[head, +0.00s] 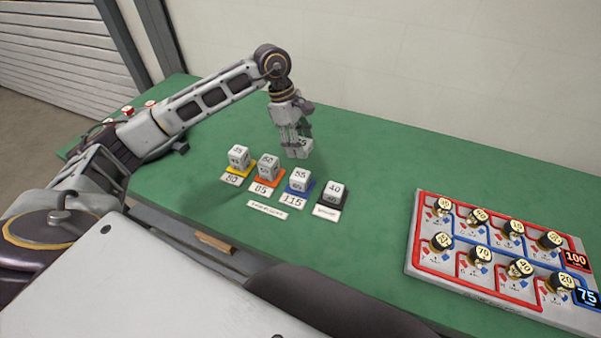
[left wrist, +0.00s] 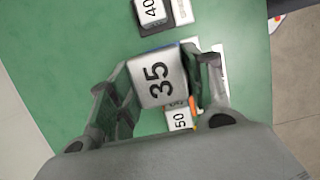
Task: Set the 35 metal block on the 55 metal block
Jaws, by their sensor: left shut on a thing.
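My left gripper (head: 298,143) is shut on the 35 metal block (head: 299,151), a pale cube held above the green table. In the left wrist view the 35 block (left wrist: 158,78) sits between the two fingers with its number up. The 55 metal block (head: 299,181) stands on a blue pad behind a label reading 115. In the head view the held block is above and slightly beyond it, apart from it. In the left wrist view the held block hides the 55 block; only a blue pad edge shows. My right gripper is not in view.
The 40 block (head: 334,195) on a black pad stands right. A board with several knobs (head: 502,258) lies far right. The table behind is clear.

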